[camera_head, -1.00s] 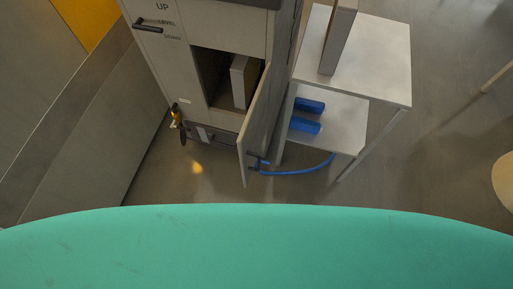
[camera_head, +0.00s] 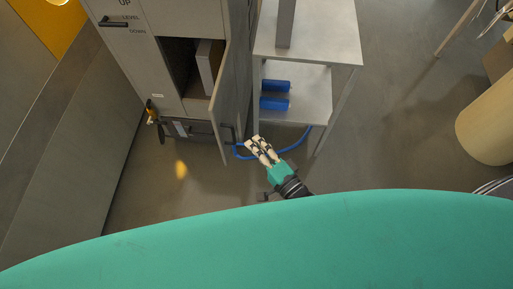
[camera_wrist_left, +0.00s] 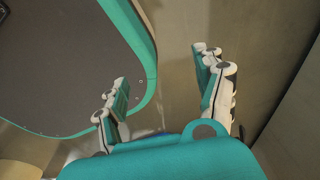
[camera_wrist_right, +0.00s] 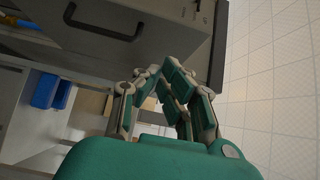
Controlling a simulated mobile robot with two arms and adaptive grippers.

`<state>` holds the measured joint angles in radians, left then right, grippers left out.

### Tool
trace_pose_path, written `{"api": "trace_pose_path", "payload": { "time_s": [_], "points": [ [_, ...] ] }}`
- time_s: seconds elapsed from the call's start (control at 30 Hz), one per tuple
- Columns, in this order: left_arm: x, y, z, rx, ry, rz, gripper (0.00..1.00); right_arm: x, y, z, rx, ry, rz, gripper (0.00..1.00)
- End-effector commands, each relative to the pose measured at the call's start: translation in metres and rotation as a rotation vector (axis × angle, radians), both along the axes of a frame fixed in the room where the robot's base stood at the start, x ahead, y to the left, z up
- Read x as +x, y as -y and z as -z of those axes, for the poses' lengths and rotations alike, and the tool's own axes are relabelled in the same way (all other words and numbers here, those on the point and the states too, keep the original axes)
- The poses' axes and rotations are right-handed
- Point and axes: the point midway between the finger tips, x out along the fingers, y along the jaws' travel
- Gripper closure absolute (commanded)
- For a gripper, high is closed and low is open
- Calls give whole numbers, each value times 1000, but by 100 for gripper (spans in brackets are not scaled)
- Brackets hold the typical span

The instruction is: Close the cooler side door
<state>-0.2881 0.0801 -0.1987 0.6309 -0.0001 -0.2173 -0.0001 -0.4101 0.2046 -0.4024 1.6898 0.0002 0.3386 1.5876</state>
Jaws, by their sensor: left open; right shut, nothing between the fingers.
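The cooler side door (camera_head: 222,104) is a grey panel on the cabinet (camera_head: 183,14), standing open and swung out toward me. Its dark handle (camera_head: 229,132) is near its free end. My right gripper (camera_head: 255,144) is shut and empty, right of the door's free end. A gap between it and the handle shows in the head view. In the right wrist view, a grey panel, seemingly the door (camera_wrist_right: 165,28), with a dark handle (camera_wrist_right: 108,30) is beyond my shut fingers (camera_wrist_right: 158,76). My left gripper (camera_wrist_left: 165,78) is open and empty in the left wrist view; the head view does not show it.
A blue hose (camera_head: 290,147) curves near my right gripper. A tan round object (camera_head: 488,130) is far right. Floor is clear in front of the cabinet.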

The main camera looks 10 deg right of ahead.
Motion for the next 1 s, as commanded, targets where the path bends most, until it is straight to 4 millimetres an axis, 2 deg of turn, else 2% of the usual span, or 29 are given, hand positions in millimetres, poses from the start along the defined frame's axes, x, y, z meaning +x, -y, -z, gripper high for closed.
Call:
{"api": "trace_pose_path", "payload": {
  "time_s": [0.1, 0.3, 0.4, 0.6, 1.0],
  "points": [
    [-1, -1, -3, 1, -3, 0, 30, 26, -13, -2, 1, 3, 1, 100],
    [-16, -1, -5, 3, -25, 0, 30, 61, -32, -2, 1, 0, 1, 100],
    [-22, -2, -7, 4, -35, 0, 30, 64, -48, -1, 1, -2, 1, 100],
    [-23, -2, -8, 4, -36, 0, 30, 69, -63, 0, -1, -2, 1, 100],
    [-14, -1, -8, 2, -22, 2, 30, 70, -65, 1, -3, -1, 0, 100]
  ]
}}
